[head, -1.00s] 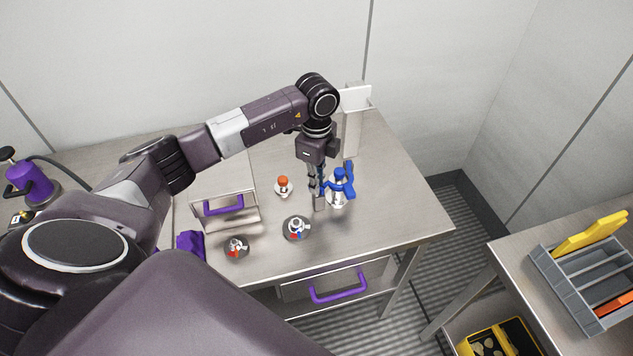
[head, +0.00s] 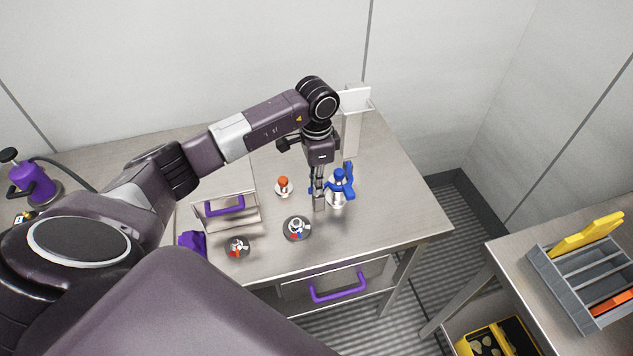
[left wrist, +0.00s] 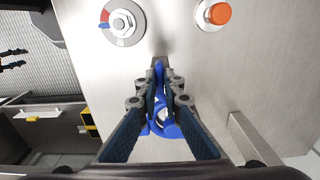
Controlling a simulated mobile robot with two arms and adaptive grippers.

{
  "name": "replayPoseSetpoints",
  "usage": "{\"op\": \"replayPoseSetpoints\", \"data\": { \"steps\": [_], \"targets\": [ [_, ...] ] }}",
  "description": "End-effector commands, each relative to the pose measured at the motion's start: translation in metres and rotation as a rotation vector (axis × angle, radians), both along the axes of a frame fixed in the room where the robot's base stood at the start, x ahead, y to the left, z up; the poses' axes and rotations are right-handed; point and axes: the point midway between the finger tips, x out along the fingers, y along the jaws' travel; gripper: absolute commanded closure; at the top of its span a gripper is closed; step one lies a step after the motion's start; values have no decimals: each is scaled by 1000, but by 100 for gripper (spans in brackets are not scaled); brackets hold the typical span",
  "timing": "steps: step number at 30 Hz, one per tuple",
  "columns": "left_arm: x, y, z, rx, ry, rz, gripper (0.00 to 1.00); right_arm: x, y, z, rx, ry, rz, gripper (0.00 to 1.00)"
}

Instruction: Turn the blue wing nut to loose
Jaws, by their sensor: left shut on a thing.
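The blue wing nut (head: 349,184) is on the silver fitting (head: 337,201) near the right part of the metal table. My left gripper (head: 319,205) points down just left of the fitting and is shut on a blue wing. In the left wrist view, the blue wing (left wrist: 159,76) lies between the fingers of the left gripper (left wrist: 159,88). A blue ring-shaped part (left wrist: 170,130) shows behind the fingers. The fingers hide part of the wing nut, so its full turn angle is unclear.
An orange-topped knob (head: 283,184) and two round dial fittings (head: 297,229) (head: 238,246) stand left of the gripper. A white upright holder (head: 352,130) is behind it. A purple-handled box (head: 228,212) is further left. A side table holds a grey tray (head: 563,285).

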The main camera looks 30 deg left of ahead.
Motion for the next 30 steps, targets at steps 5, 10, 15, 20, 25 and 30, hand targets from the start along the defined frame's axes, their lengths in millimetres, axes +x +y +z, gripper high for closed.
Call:
{"op": "replayPoseSetpoints", "data": {
  "steps": [5,10,15,20,25,30],
  "targets": [
    [1,1,1,2,-3,28,100,0,-1,1,-1,0,0,60],
    [1,1,1,2,-3,34,100,0,-2,1,-2,0,1,60],
    [1,1,1,2,-3,34,100,0,-2,1,-2,0,1,60],
    [1,1,1,2,-3,33,82,0,-2,1,-3,-1,1,60],
    [1,1,1,1,-2,31,75,0,-2,1,-3,-1,0,60],
    [0,0,1,0,-1,30,75,0,-4,1,-4,0,1,60]
  ]
}}
